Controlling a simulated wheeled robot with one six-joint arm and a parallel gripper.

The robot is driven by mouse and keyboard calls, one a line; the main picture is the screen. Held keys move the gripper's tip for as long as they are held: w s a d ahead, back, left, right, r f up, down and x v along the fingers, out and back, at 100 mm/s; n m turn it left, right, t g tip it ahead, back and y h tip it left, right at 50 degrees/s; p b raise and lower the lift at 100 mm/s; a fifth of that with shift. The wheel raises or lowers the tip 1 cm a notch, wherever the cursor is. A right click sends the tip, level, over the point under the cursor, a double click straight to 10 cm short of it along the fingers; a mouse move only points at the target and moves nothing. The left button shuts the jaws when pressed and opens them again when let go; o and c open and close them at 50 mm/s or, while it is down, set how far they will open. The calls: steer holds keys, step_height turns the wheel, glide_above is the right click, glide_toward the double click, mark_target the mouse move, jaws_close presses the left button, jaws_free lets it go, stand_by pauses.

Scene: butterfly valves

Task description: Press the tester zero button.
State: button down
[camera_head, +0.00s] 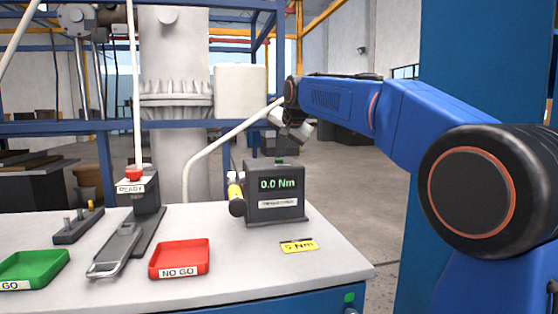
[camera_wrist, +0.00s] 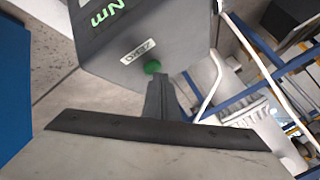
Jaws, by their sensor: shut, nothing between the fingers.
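The torque tester (camera_head: 275,207) is a dark grey box on the bench, its display reading 0.0 Nm in green. Its small green zero button (camera_head: 280,162) sits on the top face. In the wrist view the green button (camera_wrist: 152,67) shows beside a white ZERO label (camera_wrist: 139,51) on the tester housing (camera_wrist: 160,28). My gripper (camera_wrist: 158,78) is shut and empty, its fingertips right at the button. I cannot tell whether they touch it. In the head view my gripper (camera_head: 281,152) is small and dark, just above the tester's top.
A red NO GO tray (camera_head: 180,258), a green GO tray (camera_head: 35,268) and a READY fixture (camera_head: 137,187) stand further left. A yellow 5 Nm tag (camera_head: 299,246) lies in front on the bench (camera_head: 240,268).

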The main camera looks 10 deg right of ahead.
mark_target(280, 163)
steer(key=shift+r, duration=0.75)
steer(key=shift+r, duration=2.5)
steer(key=shift+s, duration=0.1)
